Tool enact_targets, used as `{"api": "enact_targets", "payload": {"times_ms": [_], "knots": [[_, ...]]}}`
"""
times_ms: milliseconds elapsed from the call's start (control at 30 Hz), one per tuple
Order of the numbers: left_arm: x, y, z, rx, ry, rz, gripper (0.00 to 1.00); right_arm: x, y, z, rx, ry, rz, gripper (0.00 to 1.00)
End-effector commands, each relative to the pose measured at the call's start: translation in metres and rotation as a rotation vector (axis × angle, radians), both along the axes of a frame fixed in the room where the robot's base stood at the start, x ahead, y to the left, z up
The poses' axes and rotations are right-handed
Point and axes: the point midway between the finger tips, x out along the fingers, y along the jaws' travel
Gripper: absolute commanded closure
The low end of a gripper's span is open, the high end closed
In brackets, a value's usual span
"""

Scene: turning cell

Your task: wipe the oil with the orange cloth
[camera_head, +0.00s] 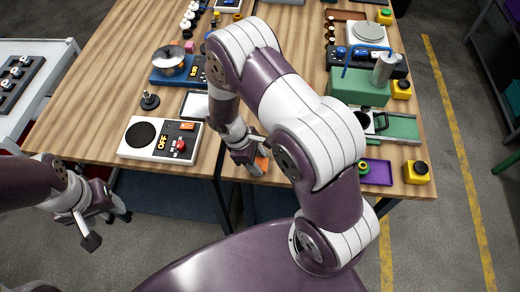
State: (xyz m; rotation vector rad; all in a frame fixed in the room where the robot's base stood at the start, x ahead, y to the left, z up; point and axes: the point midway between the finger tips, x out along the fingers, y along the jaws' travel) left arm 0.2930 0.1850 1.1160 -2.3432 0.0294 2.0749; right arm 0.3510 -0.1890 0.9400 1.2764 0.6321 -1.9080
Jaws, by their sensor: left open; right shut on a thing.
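A small piece of the orange cloth (262,163) shows at the front edge of the wooden table (215,150). My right gripper (254,165) is shut on the cloth, low at the tabletop. Whether the cloth touches the wood is hard to tell. My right arm crosses the middle of the view and covers much of the table behind it. I cannot make out any oil. My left gripper (108,228) is open and empty, in front of the table and off its front left edge.
A white box with a black disc and red button (160,139) stands left of my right gripper. A black knob (149,100) and a blue device (176,68) stand behind. At right are a green machine (360,88), a purple tray (377,172) and yellow button boxes (417,172).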

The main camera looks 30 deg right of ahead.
Motion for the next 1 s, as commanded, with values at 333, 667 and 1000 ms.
{"api": "enact_targets", "payload": {"times_ms": [333, 667, 1000], "knots": [[0.000, 0.000, 0.033, 0.000, 0.000, 0.000, 0.39, 0.002, 0.002, 0.036, 0.001, -0.001, -0.003, 0.76], [0.000, 0.000, 0.051, 0.000, 0.000, 0.000, 0.39, 0.004, 0.003, 0.057, 0.000, -0.001, -0.005, 0.76], [0.000, 0.000, 0.050, 0.000, 0.001, 0.000, 0.39, 0.004, 0.002, 0.056, 0.001, -0.001, -0.005, 0.76]]}}
